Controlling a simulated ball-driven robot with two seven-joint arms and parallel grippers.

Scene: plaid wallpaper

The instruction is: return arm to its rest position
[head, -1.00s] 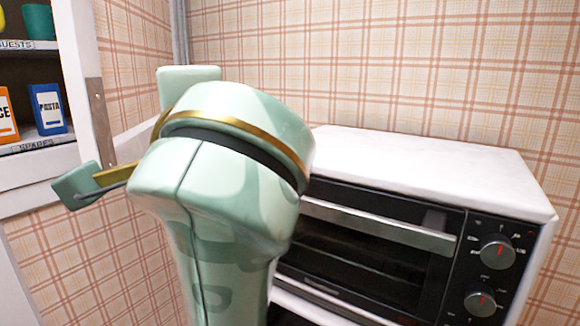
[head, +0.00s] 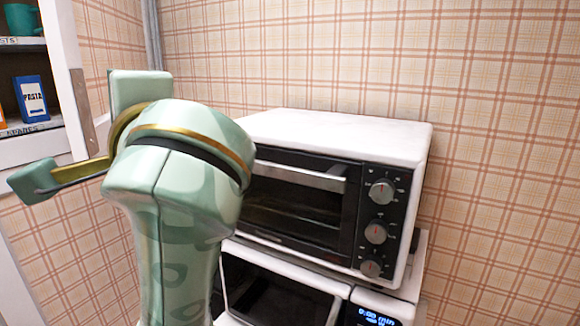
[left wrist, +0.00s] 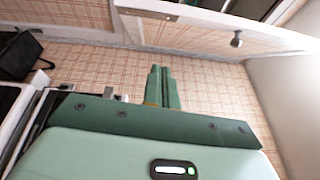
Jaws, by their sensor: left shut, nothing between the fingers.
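My left arm (head: 175,215), mint green with gold bands, rises from the bottom edge of the head view. It stands in front of the left part of the white toaster oven and hides some of it. My left gripper (left wrist: 162,90) shows in the left wrist view as two green fingers close together. It is shut, with nothing between the fingers, against a background of plaid wallpaper. My right gripper is in neither view.
The toaster oven (head: 330,128) sits on a lower appliance with a blue display (head: 375,318). An open cupboard with shelves is at the left, holding a pasta box (head: 32,98) and a teal mug (head: 22,18). Bare plaid wall (head: 500,150) fills the right.

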